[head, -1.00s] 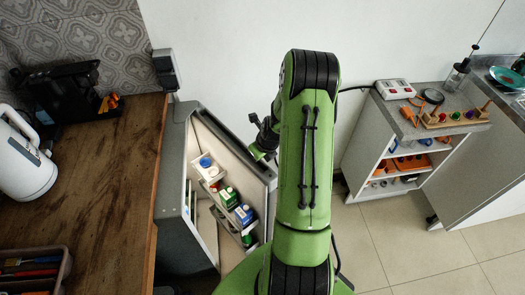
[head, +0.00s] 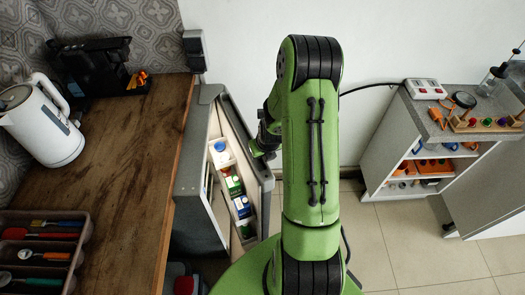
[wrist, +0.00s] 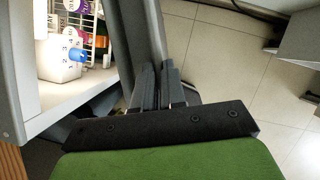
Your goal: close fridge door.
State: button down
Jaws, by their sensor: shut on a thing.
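The grey fridge (head: 196,150) stands beside the wooden counter, and its door (head: 267,190) is partly open. Cartons with blue, green and red lids stand in the door's inner shelves in the head view. My gripper (head: 262,146) is at the door's upper edge, partly hidden behind my green arm. In the wrist view my gripper (wrist: 158,88) has its two dark fingers close together at the grey door panel (wrist: 136,35), shut on its edge. A white carton with a blue cap (wrist: 62,58) shows in the lit interior to the left.
The wooden counter (head: 130,150) at left carries a white kettle (head: 42,122), a black machine (head: 92,66) and a cutlery tray (head: 45,245). A grey shelf unit (head: 420,150) stands at right. Tiled floor (head: 400,235) is free between it and my arm.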

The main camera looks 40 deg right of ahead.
jog(key=c, duration=1.2)
grip_release()
jog(key=p+v, duration=0.3)
jog(key=v, duration=1.2)
jog(key=shift+s+r, duration=0.2)
jog(key=shift+r, duration=0.15)
